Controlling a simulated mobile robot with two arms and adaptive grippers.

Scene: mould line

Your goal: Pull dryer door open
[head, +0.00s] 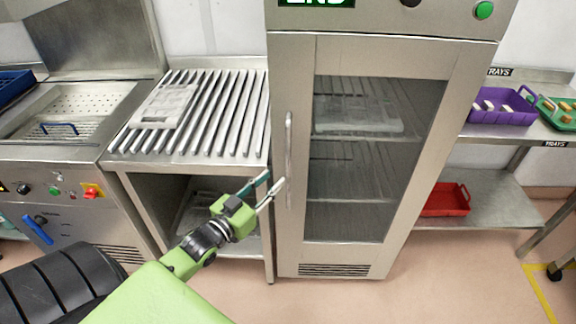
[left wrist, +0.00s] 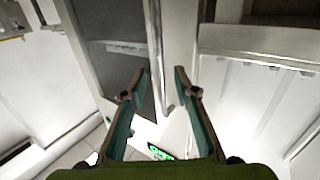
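The dryer (head: 385,22) is a tall steel cabinet. Its door (head: 425,170) has a dark glass window and looks shut, with racks and a pale tray behind the glass. The upright bar handle (head: 288,145) runs along the door's left edge. My left gripper (head: 276,184) is open and empty, just left of the handle's lower part. In the left wrist view, the handle (left wrist: 157,60) shows between the two open fingers (left wrist: 163,73); I cannot tell whether either finger touches it. My right gripper is not in view.
A slatted steel table (head: 225,110) with a pale mould tray (head: 166,104) stands left of the dryer. At right, shelves hold a purple tray (head: 500,117) and a red tray (head: 445,208). The floor in front of the dryer (head: 440,285) is clear.

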